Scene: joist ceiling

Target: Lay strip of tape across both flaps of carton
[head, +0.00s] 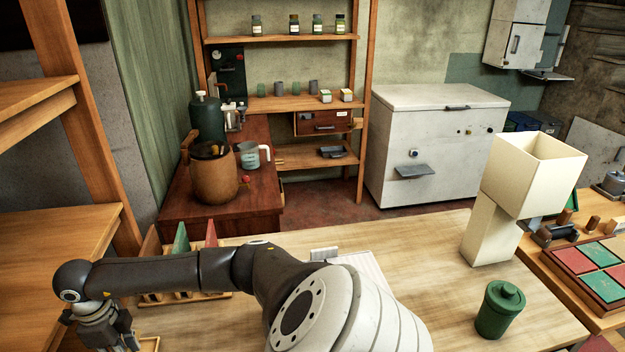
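No carton with flaps and no strip of tape can be made out in the head view. My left arm crosses the lower part of the view, over the light wooden table (440,290). My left gripper (112,340) hangs at the bottom left corner, partly cut off by the lower edge. Its fingers are too little seen to tell whether they are open or shut. A small wooden tray edge (150,344) shows beside it. My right gripper is out of view.
A cream box-like lamp (492,232) and a green lidded canister (500,312) stand on the table's right. A wooden rack (210,296) and a pale ribbed object (368,266) are partly hidden behind my arm. Bare tabletop lies between arm and canister.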

